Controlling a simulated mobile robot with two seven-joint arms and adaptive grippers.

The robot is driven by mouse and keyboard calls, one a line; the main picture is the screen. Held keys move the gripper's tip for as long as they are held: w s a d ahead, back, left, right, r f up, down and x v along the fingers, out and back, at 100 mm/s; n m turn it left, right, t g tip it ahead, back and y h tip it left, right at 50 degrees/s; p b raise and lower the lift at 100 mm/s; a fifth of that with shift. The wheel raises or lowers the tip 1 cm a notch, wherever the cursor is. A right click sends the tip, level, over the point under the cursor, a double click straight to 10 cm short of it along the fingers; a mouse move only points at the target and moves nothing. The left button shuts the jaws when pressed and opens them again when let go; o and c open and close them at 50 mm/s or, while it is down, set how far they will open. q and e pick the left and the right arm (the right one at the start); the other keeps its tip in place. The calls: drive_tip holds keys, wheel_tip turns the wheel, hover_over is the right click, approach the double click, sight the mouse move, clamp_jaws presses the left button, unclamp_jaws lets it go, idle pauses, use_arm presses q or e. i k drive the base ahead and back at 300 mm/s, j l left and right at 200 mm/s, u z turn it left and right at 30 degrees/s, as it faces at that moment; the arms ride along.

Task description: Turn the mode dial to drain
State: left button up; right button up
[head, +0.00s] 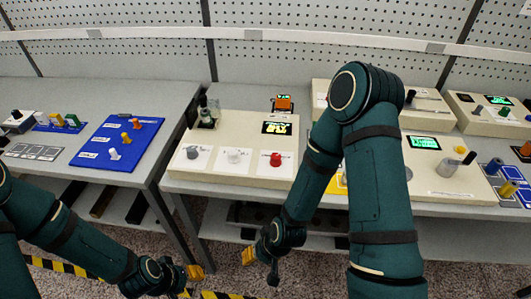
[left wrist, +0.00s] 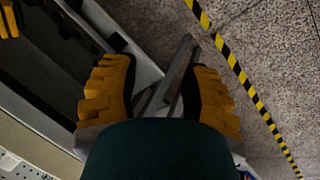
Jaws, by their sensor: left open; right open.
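A cream panel (head: 227,181) on the middle table carries a grey knob (head: 191,152), a white knob (head: 234,156), a red knob (head: 275,159) and a lit display (head: 277,128). A second panel at the right has a grey dial (head: 446,167) with a dark handle. Labels are too small to read, so I cannot tell which is the mode dial or where drain is. My left gripper (head: 182,277) is low in front of the tables, open and empty; its spread fingers show in the left wrist view (left wrist: 160,88). My right gripper (head: 259,262) is open below the middle table's front edge, touching no knob.
A blue board (head: 117,145) with coloured levers lies on the left table. More panels with displays (head: 499,101) stand at the back right. A pegboard wall (head: 283,33) closes the back. My right arm hides part of the middle table. Yellow-black tape (head: 60,267) marks the floor.

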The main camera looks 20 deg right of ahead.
sight(275, 161)
drive_tip(key=i+j+z, duration=0.1)
drive_tip(key=z, duration=0.9)
drive_tip(key=k+j, duration=0.05)
